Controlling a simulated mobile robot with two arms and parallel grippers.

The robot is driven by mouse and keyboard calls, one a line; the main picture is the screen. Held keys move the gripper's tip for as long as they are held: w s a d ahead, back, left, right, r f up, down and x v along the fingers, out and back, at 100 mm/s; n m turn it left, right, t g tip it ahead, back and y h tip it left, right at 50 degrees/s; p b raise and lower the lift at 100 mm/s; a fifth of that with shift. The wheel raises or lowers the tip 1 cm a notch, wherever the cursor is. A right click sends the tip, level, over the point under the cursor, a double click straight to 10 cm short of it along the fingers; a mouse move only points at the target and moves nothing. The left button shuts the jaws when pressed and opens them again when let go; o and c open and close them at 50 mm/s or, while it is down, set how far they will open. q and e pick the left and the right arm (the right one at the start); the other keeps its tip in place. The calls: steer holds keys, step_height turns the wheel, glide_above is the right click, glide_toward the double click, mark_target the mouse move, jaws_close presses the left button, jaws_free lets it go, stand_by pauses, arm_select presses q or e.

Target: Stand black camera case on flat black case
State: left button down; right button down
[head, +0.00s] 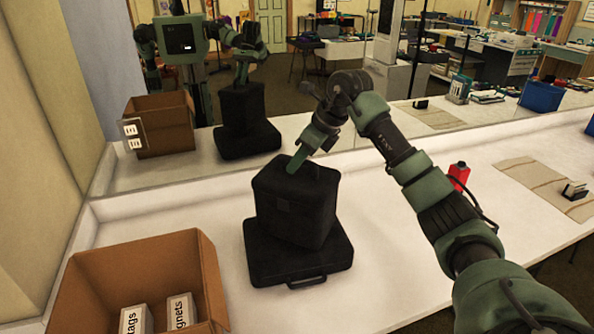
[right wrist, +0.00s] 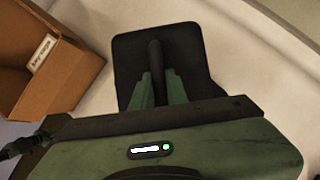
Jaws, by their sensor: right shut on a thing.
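The black camera case (head: 297,205) is upright above the flat black case (head: 335,262), which lies on the white counter with its handle toward me. No gap shows between the two, in the direct view or in the mirror. My right gripper (head: 298,162) is shut on the top handle of the camera case. In the right wrist view, the green fingers (right wrist: 158,88) are on either side of the dark handle over the case's black top (right wrist: 190,60). My left gripper is not in view.
An open cardboard box (head: 150,258) with small labelled boxes stands at the front left. A mirror behind the counter reflects my body and the cases. The counter (head: 385,260) right of the cases is clear.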

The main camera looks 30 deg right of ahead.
mark_target(297, 174)
step_height(297, 174, down, 2)
steer(key=shift+f, duration=0.5)
steer(key=c, duration=1.4)
jaws_free()
steer(key=shift+r, duration=0.2)
steer(key=shift+s+d+r, duration=0.15)
steer(key=shift+s+r, duration=0.05)
steer(key=shift+r, duration=0.1)
steer(key=b+v, duration=0.1)
steer(key=v, duration=1)
